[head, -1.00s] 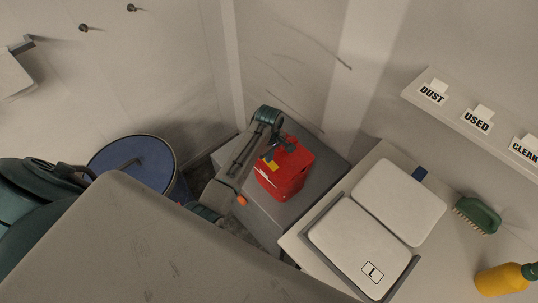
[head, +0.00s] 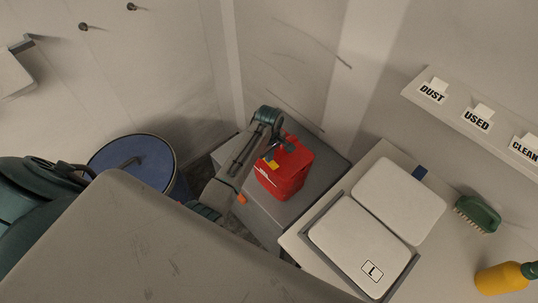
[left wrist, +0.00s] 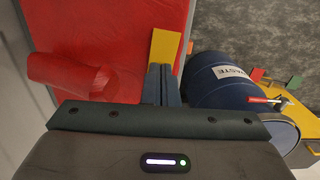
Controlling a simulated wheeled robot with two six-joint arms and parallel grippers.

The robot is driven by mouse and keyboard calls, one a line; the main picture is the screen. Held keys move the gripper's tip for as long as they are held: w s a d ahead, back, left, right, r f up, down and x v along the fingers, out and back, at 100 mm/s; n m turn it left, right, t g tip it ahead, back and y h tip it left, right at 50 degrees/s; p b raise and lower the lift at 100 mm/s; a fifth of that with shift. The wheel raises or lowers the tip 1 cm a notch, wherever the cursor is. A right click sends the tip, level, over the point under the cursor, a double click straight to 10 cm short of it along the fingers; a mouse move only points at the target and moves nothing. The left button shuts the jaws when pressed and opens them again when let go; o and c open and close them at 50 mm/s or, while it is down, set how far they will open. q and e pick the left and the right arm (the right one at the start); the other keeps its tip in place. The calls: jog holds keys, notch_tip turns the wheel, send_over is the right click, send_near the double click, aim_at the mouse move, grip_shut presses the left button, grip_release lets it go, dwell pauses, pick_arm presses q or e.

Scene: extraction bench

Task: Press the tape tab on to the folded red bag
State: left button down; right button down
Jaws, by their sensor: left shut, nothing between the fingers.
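The red bag (head: 284,178) sits on a grey box top in the corner. In the left wrist view the red bag (left wrist: 110,30) fills the upper left, with a folded red roll (left wrist: 70,75) at its near side. The yellow tape tab (head: 273,165) shows on the bag; in the left wrist view the tab (left wrist: 165,46) lies by the bag's right edge. My left gripper (head: 268,155) is over the bag, shut and empty. Its fingertips (left wrist: 161,68) meet the tab's near end in the picture; I cannot tell whether they touch. My right gripper is not in view.
A blue-lidded drum (head: 132,162) stands left of my left arm; its WASTE label shows in the left wrist view (left wrist: 232,73). White pads (head: 398,200), a green brush (head: 478,214) and a yellow bottle (head: 500,279) are on the right bench. A labelled shelf (head: 455,118) is above.

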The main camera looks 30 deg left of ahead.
pick_arm(q)
jog(key=shift+f+p, duration=0.1)
jog(key=shift+p, duration=0.2)
dwell(0.9)
dwell(0.4)
jog(key=shift+r+p, duration=0.5)
jog(key=shift+r, duration=3.05)
